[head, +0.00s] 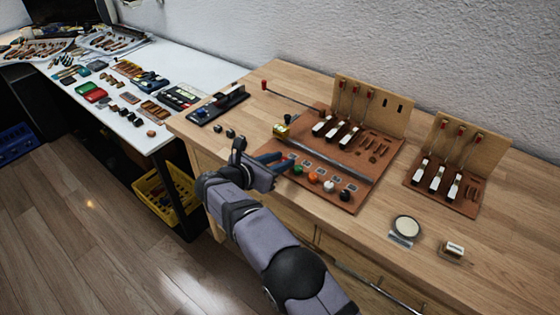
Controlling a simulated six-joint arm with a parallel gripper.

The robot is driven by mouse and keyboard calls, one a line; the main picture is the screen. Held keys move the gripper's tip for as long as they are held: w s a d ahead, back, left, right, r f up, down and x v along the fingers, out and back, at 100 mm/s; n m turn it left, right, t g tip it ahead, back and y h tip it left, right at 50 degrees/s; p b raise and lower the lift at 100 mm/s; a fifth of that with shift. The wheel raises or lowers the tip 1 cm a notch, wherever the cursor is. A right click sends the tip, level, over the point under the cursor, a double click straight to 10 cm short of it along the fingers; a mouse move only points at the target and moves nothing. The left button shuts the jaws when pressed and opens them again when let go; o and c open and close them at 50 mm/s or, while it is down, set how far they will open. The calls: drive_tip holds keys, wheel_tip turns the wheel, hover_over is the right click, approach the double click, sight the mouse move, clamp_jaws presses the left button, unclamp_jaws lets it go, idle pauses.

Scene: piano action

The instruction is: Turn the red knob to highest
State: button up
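A row of round knobs sits along the front of the brown board (345,168): a green knob (297,170), an orange knob (313,178), a white knob (329,186) and a black knob (345,194). My gripper (280,162) is at the left end of this row, its blue fingers low over the board and pointing right. A red knob is not clearly visible; only a small reddish spot shows by the fingertips, and the gripper may hide the rest. Whether the fingers touch or grip anything is too small to tell.
Upright hammers with red tops stand on the board's back panel (400,105). A second hammer board (450,165) stands to the right. A thin rod with a red end (264,85) lies behind. A round cream-topped item (406,227) and a small block (453,250) lie at front right.

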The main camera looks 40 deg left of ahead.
drive_tip(key=shift+f, duration=0.1)
drive_tip(key=shift+s+r, duration=0.25)
drive_tip(key=shift+s, duration=0.4)
drive_tip(key=b+v, duration=0.1)
drive_tip(key=v, duration=0.5)
drive_tip(key=shift+o, duration=0.2)
drive_tip(key=shift+r, duration=0.1)
